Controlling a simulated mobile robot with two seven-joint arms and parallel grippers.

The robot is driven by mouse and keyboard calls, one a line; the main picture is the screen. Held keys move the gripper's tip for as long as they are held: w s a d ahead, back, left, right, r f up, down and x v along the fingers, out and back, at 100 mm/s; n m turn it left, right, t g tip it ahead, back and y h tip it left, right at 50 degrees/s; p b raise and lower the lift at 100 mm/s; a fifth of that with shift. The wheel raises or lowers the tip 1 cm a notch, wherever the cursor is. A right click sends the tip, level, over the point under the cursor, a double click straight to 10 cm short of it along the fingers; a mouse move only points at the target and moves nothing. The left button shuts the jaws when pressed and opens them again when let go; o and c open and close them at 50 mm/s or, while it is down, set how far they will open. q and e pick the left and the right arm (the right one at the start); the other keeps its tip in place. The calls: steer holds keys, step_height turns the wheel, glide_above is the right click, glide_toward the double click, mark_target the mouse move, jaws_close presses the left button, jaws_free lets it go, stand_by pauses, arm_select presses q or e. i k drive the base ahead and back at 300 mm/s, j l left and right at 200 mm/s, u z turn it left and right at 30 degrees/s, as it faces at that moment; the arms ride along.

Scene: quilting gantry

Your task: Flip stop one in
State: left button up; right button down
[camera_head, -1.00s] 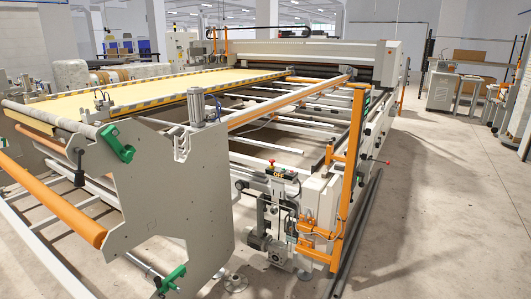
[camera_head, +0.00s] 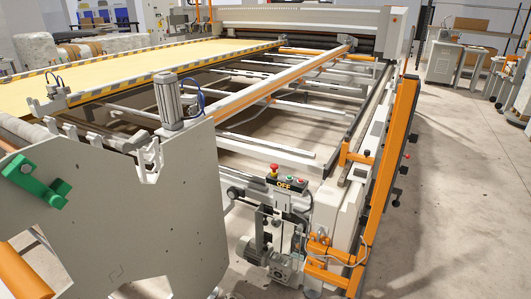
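Neither of my grippers is in the head view. No part is readably marked as stop one, so I cannot tell which it is. The quilting gantry (camera_head: 305,17) fills the view. An orange upright post (camera_head: 398,130) stands at its near right corner. Several small dark knobs (camera_head: 414,137) stick out along the right side of this post. A control box (camera_head: 284,184) with an "OFF" label and a red mushroom button (camera_head: 273,168) sits at the near end. A green clamp (camera_head: 36,181) is on the grey side plate (camera_head: 150,230) at the left.
A motor and gearbox (camera_head: 285,267) sit low at the near end. A long orange-edged beam (camera_head: 290,80) runs back over the open frame. A yellow bed (camera_head: 150,70) lies at the left. The concrete floor (camera_head: 450,200) to the right is clear. A grey cabinet (camera_head: 441,62) stands farther back.

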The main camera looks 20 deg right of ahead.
mark_target(274, 167)
steer(key=i+l, duration=0.15)
steer(key=i, duration=0.4)
steer(key=i+l, duration=0.15)
steer(key=i, duration=0.4)
steer(key=i+l, duration=0.15)
steer(key=i, duration=0.4)
steer(key=j+u, duration=0.05)
